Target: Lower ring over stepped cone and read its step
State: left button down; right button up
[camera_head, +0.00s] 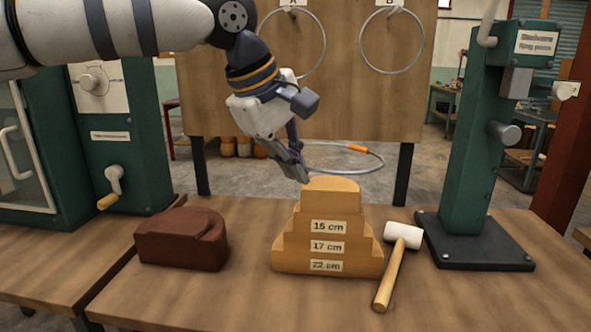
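The stepped cone (287,262) is a tan wooden block with rounded tiers, standing upright on the table. Its labels appear to read 16 cm, 17 cm and 22 cm from top to bottom; the top tier shows no label. My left gripper (300,172) points down just above and left of the cone's top. It appears shut on a thin grey metal ring (382,163) with an orange mark on its far side. The ring is held roughly level above the cone's top, extending to the right; its left part is hidden by the fingers. My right gripper is out of view.
A white-headed mallet (392,276) lies right of the cone, close to it. A dark red-brown block (182,240) sits at the left. A green press (465,160) stands at the right. Behind, a wooden board (345,105) carries hanging rings A (325,50) and B (422,52).

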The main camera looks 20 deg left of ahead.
pick_arm(q)
jog(key=w+a+f, duration=0.1)
jog(key=w+f, duration=0.3)
jog(key=f, duration=0.3)
jog(key=shift+w+a, duration=0.2)
jog(key=shift+w, duration=0.15)
jog(key=shift+f, duration=0.1)
dwell(0.4)
jog(key=shift+t+h, duration=0.4)
jog(key=shift+t, duration=0.5)
jog(key=shift+f, duration=0.15)
jog(key=shift+f, duration=1.45)
jog(key=shift+f, duration=0.1)
jog(key=shift+f+t, duration=0.4)
jog(key=shift+f, duration=0.95)
